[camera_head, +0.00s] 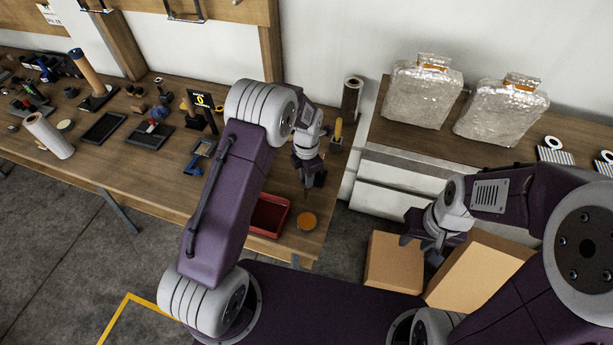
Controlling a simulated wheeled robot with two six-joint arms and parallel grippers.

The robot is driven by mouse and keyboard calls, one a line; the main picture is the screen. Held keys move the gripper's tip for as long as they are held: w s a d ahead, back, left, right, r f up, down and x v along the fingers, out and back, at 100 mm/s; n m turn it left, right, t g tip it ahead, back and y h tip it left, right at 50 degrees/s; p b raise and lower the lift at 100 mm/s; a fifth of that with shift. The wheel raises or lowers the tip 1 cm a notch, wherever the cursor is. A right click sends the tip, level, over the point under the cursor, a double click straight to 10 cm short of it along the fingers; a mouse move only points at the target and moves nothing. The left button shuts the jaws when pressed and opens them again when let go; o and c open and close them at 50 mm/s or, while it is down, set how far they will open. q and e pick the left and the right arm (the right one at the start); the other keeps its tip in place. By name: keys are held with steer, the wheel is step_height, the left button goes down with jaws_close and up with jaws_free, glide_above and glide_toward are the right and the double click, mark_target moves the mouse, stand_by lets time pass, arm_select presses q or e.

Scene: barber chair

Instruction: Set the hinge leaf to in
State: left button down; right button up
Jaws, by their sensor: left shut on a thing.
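My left gripper (309,184) points down over the right end of the long wooden workbench. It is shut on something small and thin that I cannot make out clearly. An orange-brown disc (307,221) lies on the bench just below it, and a red tray (268,216) is to its left, partly hidden by my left arm. I cannot pick out a hinge leaf for certain. My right gripper (424,251) hangs in front of the cardboard boxes, away from the bench; its fingers look apart and empty.
The workbench (150,178) carries many tools, stands and dark trays on its left. A dark cylinder (351,100) stands at its back right corner. Two cardboard boxes (393,263) sit below my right gripper. Wrapped bags (420,92) stand on the right-hand cabinet.

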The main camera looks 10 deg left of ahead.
arm_select(q)
steer(key=c, duration=1.3)
jaws_free()
steer(key=shift+s, duration=0.1)
steer(key=shift+o, duration=0.2)
steer(key=shift+r, duration=0.35)
step_height(320, 180, up, 8)
steer(key=b, duration=0.1)
steer(key=shift+r, duration=0.15)
